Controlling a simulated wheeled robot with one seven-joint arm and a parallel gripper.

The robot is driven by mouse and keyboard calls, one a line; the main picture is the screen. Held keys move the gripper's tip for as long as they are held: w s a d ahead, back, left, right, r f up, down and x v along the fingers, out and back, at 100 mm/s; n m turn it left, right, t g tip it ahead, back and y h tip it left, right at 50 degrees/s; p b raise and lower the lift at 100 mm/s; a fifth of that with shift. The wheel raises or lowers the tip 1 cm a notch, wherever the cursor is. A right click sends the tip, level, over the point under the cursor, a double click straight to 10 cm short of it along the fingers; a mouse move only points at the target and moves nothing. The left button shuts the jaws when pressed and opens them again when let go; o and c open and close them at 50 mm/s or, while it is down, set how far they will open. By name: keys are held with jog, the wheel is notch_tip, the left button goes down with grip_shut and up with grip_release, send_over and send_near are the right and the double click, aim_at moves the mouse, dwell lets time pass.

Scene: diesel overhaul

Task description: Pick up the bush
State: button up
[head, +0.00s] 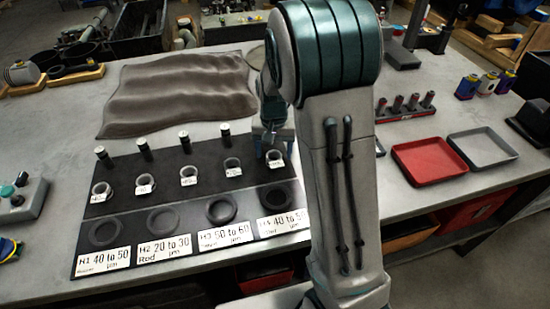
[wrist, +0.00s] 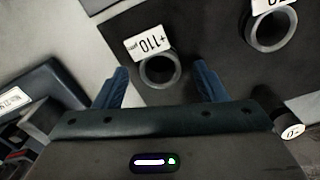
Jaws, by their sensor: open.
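Several small grey ring-shaped bushes with white tags stand in a row on a black board (head: 130,178). The rightmost bush (head: 275,158) is just in front of my gripper (head: 271,136). In the wrist view, a bush (wrist: 160,70) tagged "+110 µm" shows between the two blue fingertips of my gripper (wrist: 161,84). The fingers are spread apart and hold nothing. Their height above the bush is hard to tell. A second bush (wrist: 274,28) lies to the upper right, outside the fingers.
Black-bodied pins with pale tops, such as this one (head: 184,140), stand behind the bushes. Labelled dark round recesses (head: 221,209) lie in front. A brown cloth (head: 175,88) lies behind; a red tray (head: 429,160) and grey tray (head: 482,147) are right.

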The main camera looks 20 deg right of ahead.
jog(key=shift+f, duration=0.6)
jog(key=c, duration=1.1)
jog(key=shift+r, duration=0.1)
